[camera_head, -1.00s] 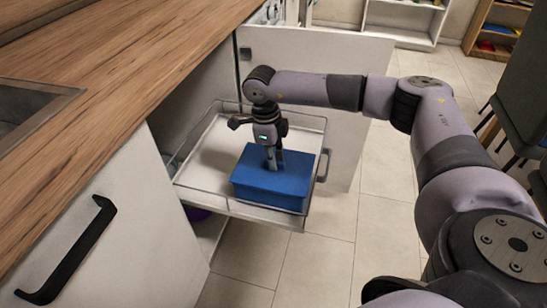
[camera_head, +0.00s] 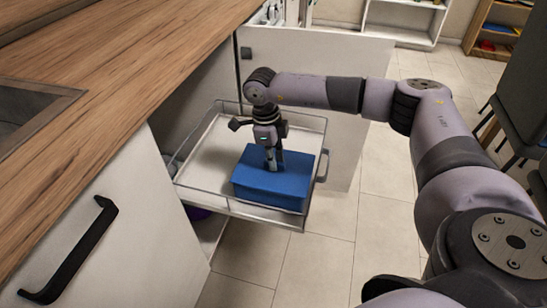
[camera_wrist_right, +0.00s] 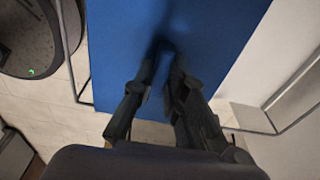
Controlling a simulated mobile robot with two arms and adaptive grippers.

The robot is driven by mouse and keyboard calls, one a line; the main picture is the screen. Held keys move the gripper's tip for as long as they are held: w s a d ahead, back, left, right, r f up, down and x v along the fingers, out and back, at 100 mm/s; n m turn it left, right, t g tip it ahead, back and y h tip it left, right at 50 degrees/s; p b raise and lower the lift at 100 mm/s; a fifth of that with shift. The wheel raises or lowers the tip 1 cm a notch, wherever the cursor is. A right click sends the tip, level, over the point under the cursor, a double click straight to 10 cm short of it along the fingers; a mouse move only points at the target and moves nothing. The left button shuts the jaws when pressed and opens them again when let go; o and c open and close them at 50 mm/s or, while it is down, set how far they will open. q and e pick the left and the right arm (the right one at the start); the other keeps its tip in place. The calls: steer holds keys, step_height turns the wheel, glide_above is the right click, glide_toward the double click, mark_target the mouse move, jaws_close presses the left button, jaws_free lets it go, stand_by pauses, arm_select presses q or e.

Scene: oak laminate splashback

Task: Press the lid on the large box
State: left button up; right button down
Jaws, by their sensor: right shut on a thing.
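The large blue box (camera_head: 268,198) stands at the front right of the pulled-out wire-sided tray. Its blue lid (camera_head: 297,176) lies flat on top; I cannot tell if the seam is fully closed. My right gripper (camera_head: 274,168) points straight down at the middle of the lid. In the right wrist view its fingers (camera_wrist_right: 166,48) come close together at the blue lid top (camera_wrist_right: 215,30). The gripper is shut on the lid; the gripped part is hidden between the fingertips. My left gripper is not in view.
The tray (camera_head: 210,165) has bare room left of and behind the box. An open cabinet door (camera_head: 340,140) stands behind, the wooden counter (camera_head: 130,60) is at left, and a dark chair (camera_head: 525,100) is at right.

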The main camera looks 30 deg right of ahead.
steer(key=shift+f, duration=0.45)
stand_by(1.2)
steer(key=c, duration=1.5)
jaws_free()
steer(key=shift+c, duration=0.2)
steer(key=o, duration=0.5)
